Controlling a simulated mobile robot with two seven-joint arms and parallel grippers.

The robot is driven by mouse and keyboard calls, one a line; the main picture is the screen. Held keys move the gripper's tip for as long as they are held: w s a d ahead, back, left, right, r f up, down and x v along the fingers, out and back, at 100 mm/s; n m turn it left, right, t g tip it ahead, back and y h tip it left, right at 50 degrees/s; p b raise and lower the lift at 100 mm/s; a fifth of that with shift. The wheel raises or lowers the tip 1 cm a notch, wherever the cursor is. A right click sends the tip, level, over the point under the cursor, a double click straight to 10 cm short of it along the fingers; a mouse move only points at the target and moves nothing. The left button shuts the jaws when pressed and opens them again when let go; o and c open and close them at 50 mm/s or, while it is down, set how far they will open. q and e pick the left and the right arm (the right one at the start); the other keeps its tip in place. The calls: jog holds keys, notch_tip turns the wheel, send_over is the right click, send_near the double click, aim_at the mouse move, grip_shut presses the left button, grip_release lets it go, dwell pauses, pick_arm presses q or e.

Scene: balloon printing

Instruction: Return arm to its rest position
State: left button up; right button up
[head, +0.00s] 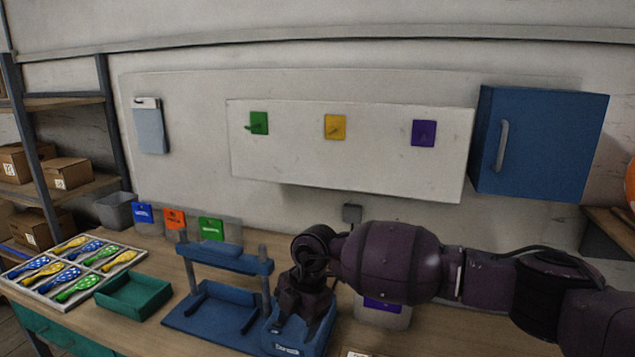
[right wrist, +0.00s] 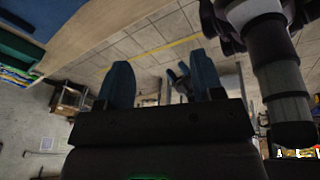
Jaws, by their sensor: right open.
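My right arm comes in from the right across the head view, and its dark wrist and gripper (head: 305,292) hang over the blue block (head: 285,340) at the bench's front. The fingertips are hard to make out there. In the right wrist view, the right gripper's two blue fingers (right wrist: 162,85) stand wide apart with nothing between them. Beyond them are floor and room. My left gripper does not show in the head view.
A blue press-like frame (head: 205,318) stands left of my gripper. A green tray (head: 133,294) and a divided tray (head: 18,290) of printed balloons lie further left. A blue wall cabinet (head: 550,145) is at the right. A white wall panel (head: 380,165) carries coloured squares.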

jog(key=s+a+n+g+y, duration=0.1)
jog(key=s+a+g+y, duration=0.1)
jog(key=s+a+y, duration=0.45)
jog(key=s+a+r+m+t+y, duration=0.2)
jog(key=s+a+r+y, duration=0.15)
jog(key=r+y, duration=0.45)
jog(key=w+d+r+m+t, duration=0.35)
jog(key=d+m+t, duration=0.45)
jog(key=m+t, duration=0.45)
jog(key=d+f+m+t+h, duration=0.3)
jog(key=d+f+m+h, duration=0.25)
jog(key=d+h, duration=0.3)
jog(key=d+f+m+t+h, duration=0.2)
jog(key=d+f+m+h, duration=0.4)
jog(key=d, duration=0.4)
jog(key=s+d+f+m+g+h, duration=0.3)
jog(key=s+d+f+g+h, duration=0.15)
jog(key=s+d+f, duration=0.35)
jog(key=s+d+f+g+y, duration=0.15)
jog(key=s+d+g, duration=0.25)
jog(key=s, duration=0.5)
jog(key=s+d+f+g, duration=0.3)
jog(key=s+g, duration=0.1)
jog(key=s, duration=0.5)
jog(key=w+f+t, duration=0.7)
jog(key=f, duration=0.3)
jog(key=shift+w+d+n+t, duration=0.15)
jog(key=shift+n+t, duration=0.25)
